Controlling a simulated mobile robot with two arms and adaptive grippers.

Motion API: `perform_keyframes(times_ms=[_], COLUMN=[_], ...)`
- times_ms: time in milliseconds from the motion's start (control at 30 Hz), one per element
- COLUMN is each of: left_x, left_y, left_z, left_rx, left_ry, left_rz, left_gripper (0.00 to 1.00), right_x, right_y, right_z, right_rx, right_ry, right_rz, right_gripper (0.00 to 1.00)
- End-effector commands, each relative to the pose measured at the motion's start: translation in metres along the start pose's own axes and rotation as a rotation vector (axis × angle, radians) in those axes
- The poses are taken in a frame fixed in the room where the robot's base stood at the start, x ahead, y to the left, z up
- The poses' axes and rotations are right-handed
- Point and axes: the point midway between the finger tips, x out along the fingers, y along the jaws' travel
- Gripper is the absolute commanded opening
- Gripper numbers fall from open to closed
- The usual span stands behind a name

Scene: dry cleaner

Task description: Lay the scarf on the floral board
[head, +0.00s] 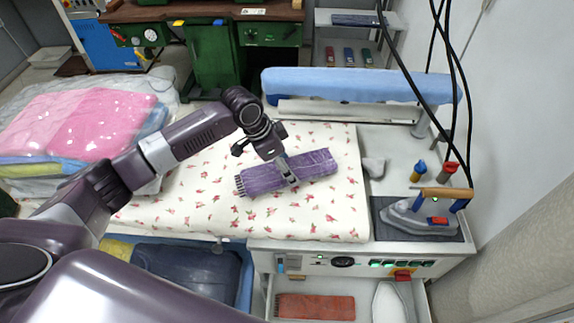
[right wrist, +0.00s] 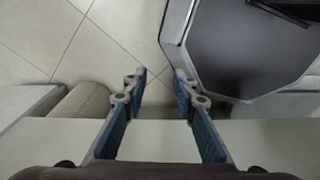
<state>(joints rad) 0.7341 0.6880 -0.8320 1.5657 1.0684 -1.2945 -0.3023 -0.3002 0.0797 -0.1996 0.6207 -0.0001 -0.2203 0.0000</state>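A folded purple scarf (head: 317,165) with a fringed left end is over the floral board (head: 215,205), a padded white surface with small red flowers. In the head view my left gripper (head: 288,174) comes down on the middle of the scarf. One finger shows against it; the other is hidden, so I cannot tell if it grips. I cannot tell whether the scarf rests fully on the board. My right gripper (right wrist: 158,90) is open and empty in the right wrist view, above tiled floor; it is not visible in the head view.
An iron (head: 420,215) stands on a dark pad at the board's right, near small bottles (head: 418,172). A blue padded sleeve board (head: 360,84) lies behind. Pink wrapped laundry (head: 85,125) is at left. An open drawer below holds a red folded cloth (head: 315,307). Black cables hang at right.

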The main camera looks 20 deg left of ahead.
Motion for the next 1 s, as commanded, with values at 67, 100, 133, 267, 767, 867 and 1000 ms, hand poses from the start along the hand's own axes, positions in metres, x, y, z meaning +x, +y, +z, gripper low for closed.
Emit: perform_keyframes(times_ms=[67,100,133,267,767,867,1000], left_x=[0.002,0.002,0.002,0.002,-0.026,-0.049,-0.079], left_y=[0.0,0.0,0.0,0.0,-0.001,-0.002,-0.002], left_z=[0.001,0.001,0.001,0.001,0.0,0.0,0.0], left_rx=[0.0,0.0,0.0,0.0,0.001,0.001,0.0], left_ry=[0.0,0.0,0.0,0.0,0.002,0.003,0.002], left_rz=[0.001,0.0,0.0,0.0,-0.003,-0.004,-0.004], left_gripper=[0.36,0.65,0.68,0.79,0.79,0.79,0.79], right_x=[0.0,0.0,0.0,0.0,0.006,0.01,0.014], right_y=[0.0,0.0,0.0,0.0,0.0,-0.001,-0.001], right_z=[0.0,0.0,0.0,0.0,0.001,0.001,0.001], right_rx=[0.0,0.0,0.0,0.0,0.0,0.0,0.0], right_ry=[0.0,0.0,0.0,0.0,0.0,0.0,0.0], right_rz=[0.0,0.0,0.0,0.0,0.0,0.0,0.0], right_gripper=[0.26,0.26,0.26,0.26,0.26,0.26,0.26])
